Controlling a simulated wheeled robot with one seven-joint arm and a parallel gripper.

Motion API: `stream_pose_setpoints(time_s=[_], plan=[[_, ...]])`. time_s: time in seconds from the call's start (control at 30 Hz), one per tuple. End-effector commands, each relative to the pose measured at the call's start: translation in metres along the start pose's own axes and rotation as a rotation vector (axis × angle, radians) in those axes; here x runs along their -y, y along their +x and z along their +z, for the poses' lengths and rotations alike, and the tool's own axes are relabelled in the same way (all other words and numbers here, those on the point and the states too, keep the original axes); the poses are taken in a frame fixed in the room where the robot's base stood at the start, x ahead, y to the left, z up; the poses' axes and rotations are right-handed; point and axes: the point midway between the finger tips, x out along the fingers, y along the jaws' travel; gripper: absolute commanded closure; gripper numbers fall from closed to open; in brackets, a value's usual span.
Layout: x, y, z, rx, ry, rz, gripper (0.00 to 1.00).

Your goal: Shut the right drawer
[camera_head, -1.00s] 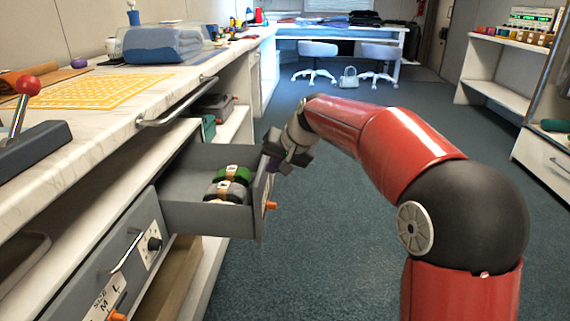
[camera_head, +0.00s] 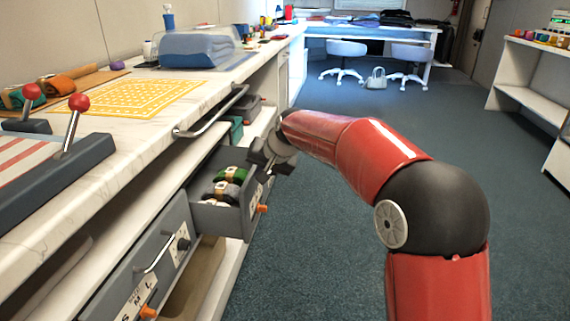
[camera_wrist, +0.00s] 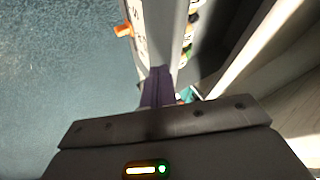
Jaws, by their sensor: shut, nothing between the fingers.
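The right drawer (camera_head: 228,222) is grey and stands partly open under the counter, with rolled green, grey and reddish items (camera_head: 227,185) inside. Its front carries a label and an orange knob (camera_head: 263,208). My gripper (camera_head: 266,168) is at the far end of the drawer front. In the wrist view the purple fingers (camera_wrist: 158,75) are shut together, empty, and lie against or very close to the drawer front (camera_wrist: 163,30). Exact contact is hard to tell. The drawer's handle is not clearly visible.
The left drawer (camera_head: 160,255), with a metal handle and size letters, looks shut. A counter rail (camera_head: 210,115) juts out above the right drawer. Levers with red knobs (camera_head: 76,103) stand on the counter. The floor (camera_head: 310,230) on the right is clear.

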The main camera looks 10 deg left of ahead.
Motion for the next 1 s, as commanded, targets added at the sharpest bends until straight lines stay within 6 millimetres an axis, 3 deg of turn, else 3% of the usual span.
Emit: stream_pose_setpoints(time_s=[0.1,0.4,0.6,1.0], plan=[[0.03,0.01,-0.001,0.004,-0.004,-0.001,1.0],[0.074,0.036,-0.001,0.002,-0.002,0.0,1.0],[0.086,0.045,-0.001,0.0,0.0,0.0,1.0],[0.088,0.047,-0.001,-0.001,0.0,0.001,1.0]])
